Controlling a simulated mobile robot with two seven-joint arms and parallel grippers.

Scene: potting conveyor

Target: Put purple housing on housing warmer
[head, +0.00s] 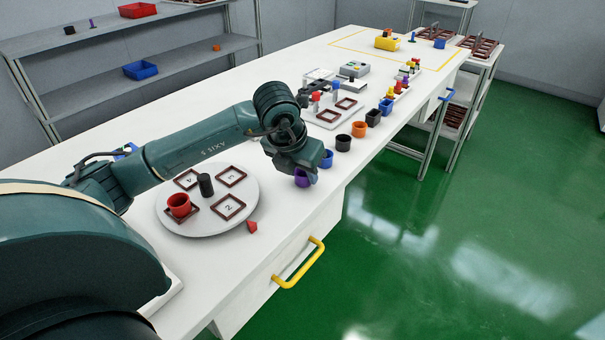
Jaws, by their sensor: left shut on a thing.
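The purple housing (304,180) is a small round cup at the front of the white table, beside a row of other cups. My left gripper (300,169) is above it and shut on it, hiding its upper part. Whether the cup touches the table is hard to tell. No housing warmer is labelled. A round grey plate (235,221) with numbered dark red square frames and a red cup (179,205) lies left of the gripper. A grey slab (325,123) with similar square frames lies behind it. My right gripper is not in view.
Blue (327,158), black (343,143) and orange (359,129) cups stand in a row along the table's right edge, close to the gripper. A small red piece (252,226) lies by the round plate. A yellow handle (300,263) juts from the table's front.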

